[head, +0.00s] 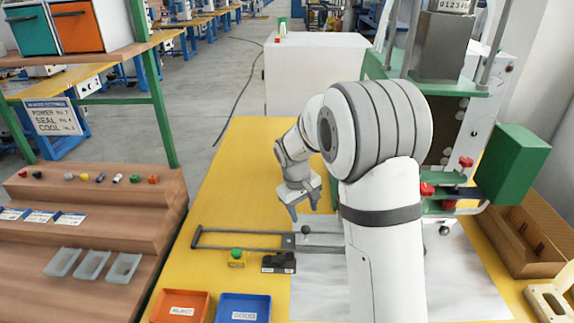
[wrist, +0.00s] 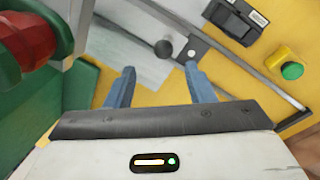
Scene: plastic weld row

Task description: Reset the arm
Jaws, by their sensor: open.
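My gripper (head: 305,207) hangs from my white and grey arm over the yellow table, above the sliding fixture. Its two blue fingers are spread and hold nothing; they also show apart in the wrist view (wrist: 160,72). A dark round knob (head: 306,229) on the fixture's metal plate is just below the fingers. In the wrist view the knob (wrist: 163,48) lies beyond the fingertips and appears apart from them. My arm hides part of the plate and of the green press behind it.
A green button box (head: 236,262) and a black device (head: 278,263) stand before the rail (head: 240,248). The press's green box (head: 515,165) and red knobs (head: 427,189) crowd the right. A brown stepped shelf (head: 90,235) stands left.

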